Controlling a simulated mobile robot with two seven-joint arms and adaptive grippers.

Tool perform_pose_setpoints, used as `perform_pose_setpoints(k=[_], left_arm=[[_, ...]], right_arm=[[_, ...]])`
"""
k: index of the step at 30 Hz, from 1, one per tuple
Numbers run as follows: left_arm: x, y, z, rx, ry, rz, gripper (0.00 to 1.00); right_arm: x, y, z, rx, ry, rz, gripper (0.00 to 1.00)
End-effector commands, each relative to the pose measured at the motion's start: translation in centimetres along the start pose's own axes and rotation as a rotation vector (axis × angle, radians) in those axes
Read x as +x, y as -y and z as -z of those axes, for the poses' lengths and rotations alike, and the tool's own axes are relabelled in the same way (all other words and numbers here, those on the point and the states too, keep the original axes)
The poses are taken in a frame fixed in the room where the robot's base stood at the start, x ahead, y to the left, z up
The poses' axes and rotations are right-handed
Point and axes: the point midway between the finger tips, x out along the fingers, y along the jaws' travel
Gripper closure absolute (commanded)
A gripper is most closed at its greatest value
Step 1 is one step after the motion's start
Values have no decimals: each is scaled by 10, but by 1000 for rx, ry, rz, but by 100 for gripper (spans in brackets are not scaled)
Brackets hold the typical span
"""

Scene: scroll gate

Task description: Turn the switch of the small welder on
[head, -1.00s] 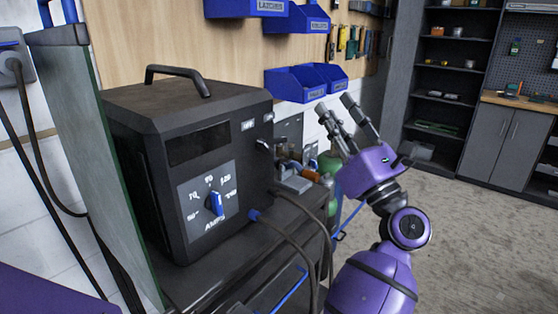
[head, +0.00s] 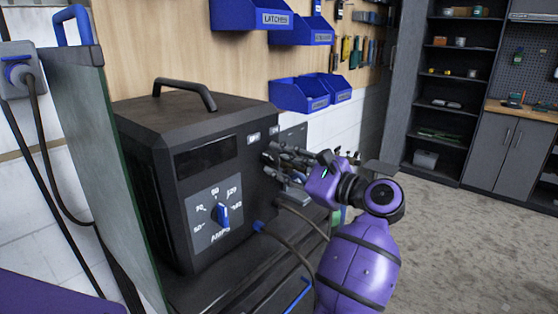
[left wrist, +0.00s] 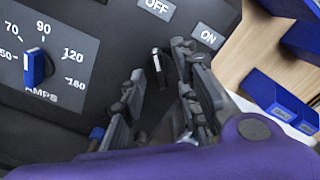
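The small welder (head: 190,150) is a dark box with a top handle on the bench. Its front carries a blue amps knob (head: 222,215), also in the left wrist view (left wrist: 33,67). The OFF label (left wrist: 157,8) and ON label (left wrist: 207,37) sit above a short dark switch lever (left wrist: 157,65). My left gripper (head: 276,158) is at the welder's front right side, fingers pointing at the switch. In the left wrist view the gripper (left wrist: 165,72) is open, with its fingers on either side of the lever; contact cannot be told. In the head view the fingers hide the switch. My right gripper is not in view.
A green-tinted panel (head: 125,180) stands left of the welder. Blue bins (head: 300,93) hang on the wall behind. Cables (head: 290,245) leave the welder's lower front. Shelves (head: 450,75) stand at the back right, with open floor (head: 460,240) in front.

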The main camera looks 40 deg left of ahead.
Motion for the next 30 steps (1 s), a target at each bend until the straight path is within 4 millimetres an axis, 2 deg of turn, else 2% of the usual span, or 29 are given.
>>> perform_pose_setpoints(k=[9, 16, 30], left_arm=[[4, 0, 1, 1, -1, 1, 71], [4, 0, 1, 2, -1, 1, 100], [4, 0, 0, 56, 0, 1, 100]], right_arm=[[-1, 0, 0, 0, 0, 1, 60], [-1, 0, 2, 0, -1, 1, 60], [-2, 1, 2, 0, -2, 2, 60]])
